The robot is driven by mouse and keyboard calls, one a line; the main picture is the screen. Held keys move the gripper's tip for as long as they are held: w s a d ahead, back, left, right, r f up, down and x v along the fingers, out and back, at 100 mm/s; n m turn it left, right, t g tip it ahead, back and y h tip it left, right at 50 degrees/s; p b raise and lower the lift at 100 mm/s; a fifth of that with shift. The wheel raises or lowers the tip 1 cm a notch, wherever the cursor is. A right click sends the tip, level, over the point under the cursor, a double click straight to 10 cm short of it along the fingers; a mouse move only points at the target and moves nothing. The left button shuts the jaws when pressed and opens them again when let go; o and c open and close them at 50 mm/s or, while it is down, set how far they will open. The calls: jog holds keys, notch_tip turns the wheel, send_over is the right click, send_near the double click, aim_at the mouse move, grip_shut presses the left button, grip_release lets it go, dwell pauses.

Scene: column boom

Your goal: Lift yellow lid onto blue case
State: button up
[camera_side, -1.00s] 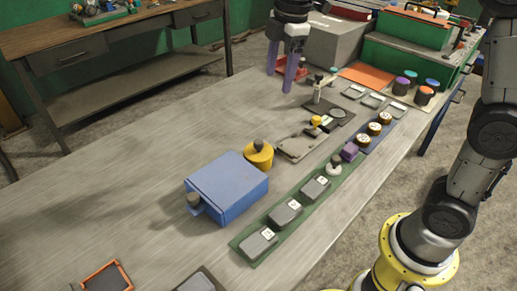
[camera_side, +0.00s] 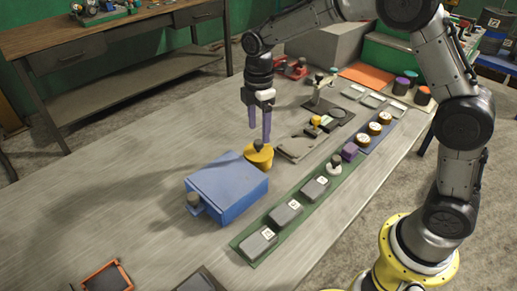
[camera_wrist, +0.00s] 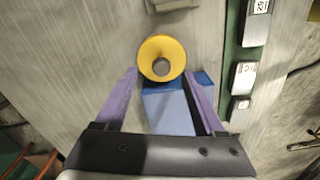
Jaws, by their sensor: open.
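The yellow lid (camera_side: 259,161) is round with a dark knob on top and sits upright on the table, just behind the right back corner of the blue case. It also shows in the wrist view (camera_wrist: 149,51), from above. The blue case (camera_side: 232,184) is a box with a dark round knob at its left front end; part of it shows in the wrist view (camera_wrist: 167,112) between my fingers. My gripper (camera_side: 260,134) points down with its purple fingers apart, a little above the lid's knob. Nothing is between the fingers.
A green strip (camera_side: 245,236) with several grey blocks lies right of the case. A grey plate (camera_side: 297,148) with small parts lies behind it, right of the lid. An orange-framed tray (camera_side: 106,276) is at the front left. The table's left side is clear.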

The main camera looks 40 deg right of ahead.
aim_at(259, 141)
jog(key=shift+s+a+f, duration=0.1)
jog(key=shift+f, duration=2.55)
grip_shut()
